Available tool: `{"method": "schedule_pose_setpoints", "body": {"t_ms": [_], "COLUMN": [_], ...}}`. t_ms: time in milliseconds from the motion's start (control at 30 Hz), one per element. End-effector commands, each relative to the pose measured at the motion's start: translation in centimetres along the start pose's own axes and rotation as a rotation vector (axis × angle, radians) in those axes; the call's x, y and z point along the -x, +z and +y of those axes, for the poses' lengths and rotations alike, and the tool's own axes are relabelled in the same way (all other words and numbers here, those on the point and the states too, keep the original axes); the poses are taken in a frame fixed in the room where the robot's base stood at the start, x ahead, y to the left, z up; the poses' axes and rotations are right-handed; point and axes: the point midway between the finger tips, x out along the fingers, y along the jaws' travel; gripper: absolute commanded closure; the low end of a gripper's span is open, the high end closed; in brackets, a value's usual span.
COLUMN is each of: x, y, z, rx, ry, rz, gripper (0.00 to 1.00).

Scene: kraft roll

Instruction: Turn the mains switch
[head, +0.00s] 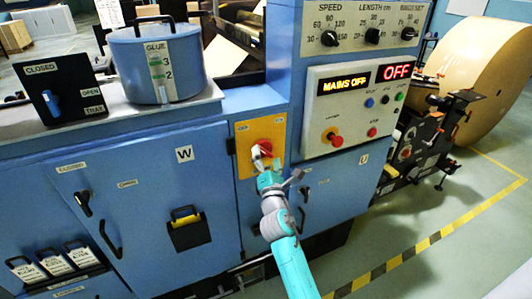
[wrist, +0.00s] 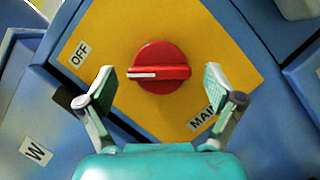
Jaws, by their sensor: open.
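The mains switch (wrist: 159,67) is a red round knob with a raised grip bar on a yellow plate (wrist: 195,35). In the wrist view a white mark on the bar's left end lies toward the side of the OFF label (wrist: 80,55); a partly hidden label beginning MAI (wrist: 201,119) is at lower right. In the head view the switch (head: 265,147) is on the blue cabinet front, partly covered by my gripper (head: 270,167). In the wrist view my gripper (wrist: 159,85) is open, its fingers on either side of the knob and apart from it.
The control panel (head: 350,105) with buttons is right of the switch. A blue glue pot (head: 190,62) stands on the cabinet at left. A kraft roll (head: 480,65) is at far right.

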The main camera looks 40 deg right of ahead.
Motion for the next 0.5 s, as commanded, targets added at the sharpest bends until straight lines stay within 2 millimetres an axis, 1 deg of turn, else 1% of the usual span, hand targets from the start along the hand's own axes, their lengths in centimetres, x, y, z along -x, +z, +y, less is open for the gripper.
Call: {"method": "schedule_pose_setpoints", "body": {"t_ms": [33, 200, 500], "x": [-0.6, -1.7, -1.8], "y": [0.0, 0.0, -0.1], "z": [0.0, 0.0, 0.0], "rx": [0.001, -0.001, 0.000], "ry": [0.000, 0.001, 0.000], "rz": [-0.001, 0.000, 0.001], "gripper": [0.08, 0.08, 0.08]}}
